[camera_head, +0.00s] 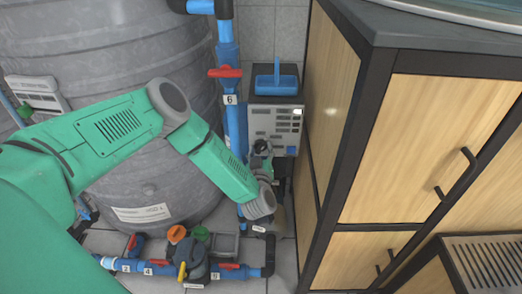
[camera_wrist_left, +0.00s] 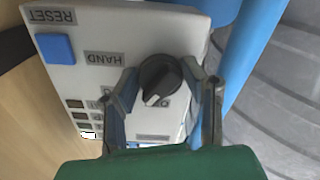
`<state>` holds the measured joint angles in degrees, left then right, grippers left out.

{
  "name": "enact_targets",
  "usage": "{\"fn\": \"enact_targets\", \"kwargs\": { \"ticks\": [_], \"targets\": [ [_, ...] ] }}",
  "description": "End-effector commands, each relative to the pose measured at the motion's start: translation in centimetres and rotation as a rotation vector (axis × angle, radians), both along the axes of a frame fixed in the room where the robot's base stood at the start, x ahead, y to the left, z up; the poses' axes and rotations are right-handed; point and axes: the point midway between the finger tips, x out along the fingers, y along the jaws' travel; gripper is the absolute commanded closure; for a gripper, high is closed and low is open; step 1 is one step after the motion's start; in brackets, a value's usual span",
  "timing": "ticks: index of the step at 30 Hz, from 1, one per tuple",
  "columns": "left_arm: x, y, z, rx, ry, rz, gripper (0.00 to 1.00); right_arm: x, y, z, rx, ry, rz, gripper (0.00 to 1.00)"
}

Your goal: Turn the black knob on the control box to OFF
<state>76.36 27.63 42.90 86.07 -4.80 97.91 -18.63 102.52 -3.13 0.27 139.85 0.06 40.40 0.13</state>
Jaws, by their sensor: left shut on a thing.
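The control box (camera_head: 285,122) is a light grey panel on the wall between the tank and the wooden cabinet. In the left wrist view the box (camera_wrist_left: 110,25) appears upside down, with a blue RESET button (camera_wrist_left: 55,48) and a HAND label (camera_wrist_left: 104,58). The black knob (camera_wrist_left: 160,78) sits between the fingers of my left gripper (camera_wrist_left: 165,85), which is shut on it. The knob's white mark points down and slightly left in that view, near a partly hidden label. In the head view my left gripper (camera_head: 262,160) covers the lower left of the box.
A wooden cabinet (camera_head: 400,150) with a dark frame stands close on the right. A large grey tank (camera_head: 110,40) is on the left. A blue pipe (camera_head: 236,125) with a red-handled valve (camera_head: 225,72) runs beside the box. Valves and blue pipes (camera_head: 160,270) lie along the floor.

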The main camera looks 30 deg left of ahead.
Motion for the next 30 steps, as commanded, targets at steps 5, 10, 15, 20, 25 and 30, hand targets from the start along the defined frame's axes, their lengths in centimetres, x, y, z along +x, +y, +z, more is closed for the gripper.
{"fn": "enact_targets", "kwargs": {
  "ticks": [5,10,15,20,25,30],
  "targets": [
    [-0.22,-0.02,-0.17,-0.137,-0.081,0.002,0.91,0.00,0.00,-0.07,0.000,0.000,0.000,0.68],
    [-0.22,0.00,-0.20,-0.261,-0.156,0.003,0.91,0.00,0.00,-0.21,0.000,0.000,0.000,0.68],
    [-0.24,0.05,-0.26,-0.363,-0.219,0.004,0.91,0.00,0.00,-0.35,0.000,0.000,0.000,0.68],
    [-0.28,0.11,-0.32,-0.434,-0.262,0.006,0.91,-0.01,0.00,-0.46,0.000,0.000,0.000,0.68],
    [-0.31,0.14,-0.37,-0.482,-0.289,0.007,0.91,-0.01,-0.01,-0.53,0.000,0.000,0.000,0.68],
    [-0.33,0.17,-0.40,-0.503,-0.301,0.007,0.91,0.00,-0.01,-0.56,0.000,0.000,0.000,0.68]
  ]
}}
